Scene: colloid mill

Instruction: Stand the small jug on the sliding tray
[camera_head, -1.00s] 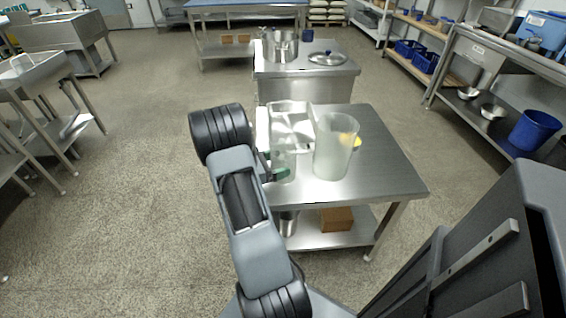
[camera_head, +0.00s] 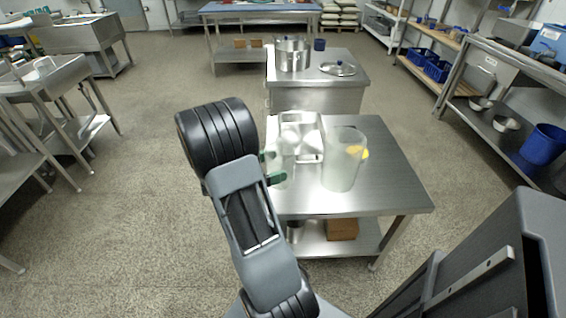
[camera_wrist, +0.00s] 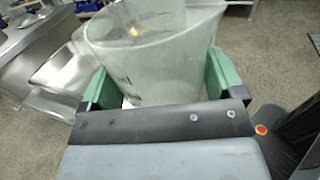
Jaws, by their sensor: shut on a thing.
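The small jug (camera_head: 285,162) is a clear, translucent vessel. My gripper (camera_head: 274,168) is shut on it, with one green finger on each side, over the left part of the steel table. In the wrist view the small jug (camera_wrist: 150,70) fills the space between the green fingers of my gripper (camera_wrist: 160,82); its base is hidden. The sliding tray (camera_head: 321,140) appears to be the shallow steel tray just behind and right of the held jug. I cannot tell whether the jug touches anything below.
A larger translucent jug (camera_head: 341,165) stands on the steel table (camera_head: 395,190), close right of the held jug. A yellow item (camera_head: 364,153) shows beside it. Behind is a steel cabinet with a pot (camera_head: 292,55) and a lid (camera_head: 338,68). The table's right side is clear.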

